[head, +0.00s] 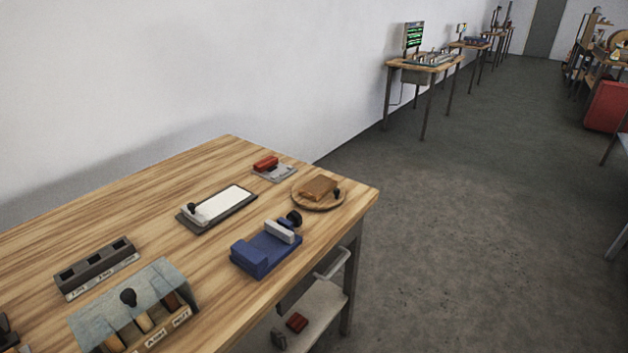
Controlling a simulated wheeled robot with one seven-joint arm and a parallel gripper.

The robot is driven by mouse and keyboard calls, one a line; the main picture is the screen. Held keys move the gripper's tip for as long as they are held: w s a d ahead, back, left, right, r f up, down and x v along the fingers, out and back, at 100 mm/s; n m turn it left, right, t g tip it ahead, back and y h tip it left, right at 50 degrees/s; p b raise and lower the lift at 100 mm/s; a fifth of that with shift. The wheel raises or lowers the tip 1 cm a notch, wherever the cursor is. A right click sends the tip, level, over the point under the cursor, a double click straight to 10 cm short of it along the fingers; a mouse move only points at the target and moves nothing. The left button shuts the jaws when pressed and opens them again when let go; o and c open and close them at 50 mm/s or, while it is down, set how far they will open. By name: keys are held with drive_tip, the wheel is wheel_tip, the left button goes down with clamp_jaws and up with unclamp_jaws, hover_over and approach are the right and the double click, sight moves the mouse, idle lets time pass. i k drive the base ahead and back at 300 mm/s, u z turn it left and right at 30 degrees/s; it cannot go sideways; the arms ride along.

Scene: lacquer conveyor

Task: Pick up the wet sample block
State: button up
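My gripper is not in view. No block is plainly marked as the wet sample block, so I cannot tell which one it is. A brown block (318,187) lies on a round wooden board (311,205) near the table's far right corner. A red block (265,163) sits on a small grey plate (283,174) behind it.
The wooden table (130,185) also bears a blue vise-like device (262,256), a white-topped tray (222,203) and a dark slotted holder (95,268). A lower shelf (320,310) holds a red item (297,322). The floor (450,230) to the right is clear.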

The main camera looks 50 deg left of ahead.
sight(317, 187)
drive_tip(key=u, duration=0.55)
drive_tip(key=i, duration=1.15)
drive_tip(key=u, duration=0.6)
